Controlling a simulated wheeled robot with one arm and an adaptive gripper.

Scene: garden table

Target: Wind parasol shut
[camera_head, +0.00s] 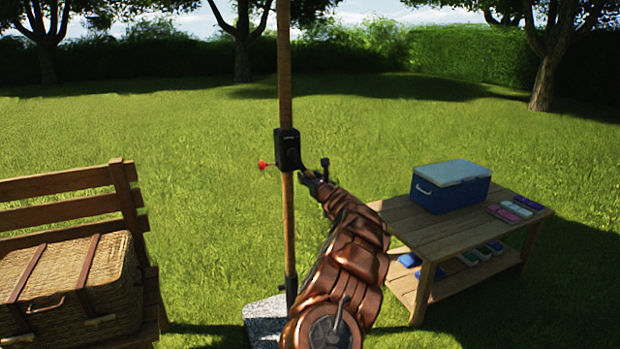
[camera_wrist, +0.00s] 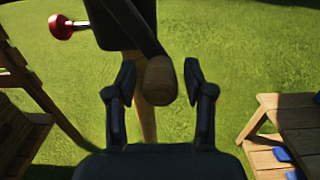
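The wooden parasol pole (camera_head: 287,225) stands upright in the middle of the head view; its canopy is out of frame. A black crank housing (camera_head: 288,150) is fixed to it, with a red knob (camera_head: 263,165) on its left side. In the wrist view a dark crank arm (camera_wrist: 136,22) leads down to a rounded wooden handle (camera_wrist: 160,82). My gripper (camera_wrist: 160,85) is open, one finger on each side of the handle, with visible gaps. The head view shows my gripper (camera_head: 318,174) just right of the housing. The red knob also shows in the wrist view (camera_wrist: 61,27).
A wooden bench (camera_head: 70,182) with a wicker hamper (camera_head: 65,285) stands at left. A low slatted table (camera_head: 440,238) at right bears a blue cooler (camera_head: 450,187) and several small packs. The pole's stone base (camera_head: 262,318) is partly hidden by my arm. Open lawn lies behind.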

